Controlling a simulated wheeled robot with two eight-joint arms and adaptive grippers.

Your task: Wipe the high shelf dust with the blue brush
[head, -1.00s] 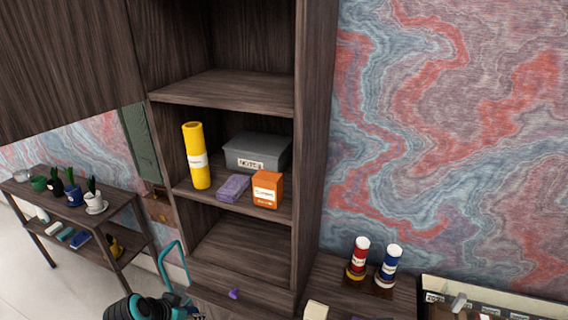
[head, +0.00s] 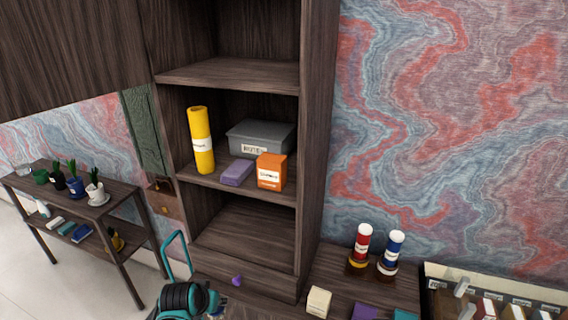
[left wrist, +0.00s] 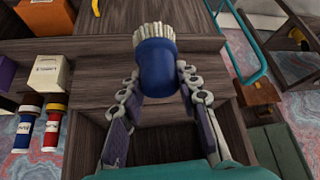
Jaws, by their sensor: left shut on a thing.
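The blue brush (left wrist: 157,68) is in the left wrist view, its pale bristles pointing to the top of the picture. My left gripper (left wrist: 157,85) is shut on it, with a jointed finger on each side of its blue body. In the head view only part of my left arm shows at the bottom edge; the brush cannot be made out there. The tall dark wood shelf unit (head: 240,77) stands in the middle, with its upper boards empty at the front. No dust can be made out on it. My right gripper is not in view.
The middle shelf holds a yellow roll (head: 200,140), a grey box (head: 262,138), a purple block (head: 237,172) and an orange box (head: 271,171). Red (head: 360,245) and blue (head: 391,252) bottles and a cream block (head: 318,302) stand on the desk. A plant rack (head: 75,205) is at left.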

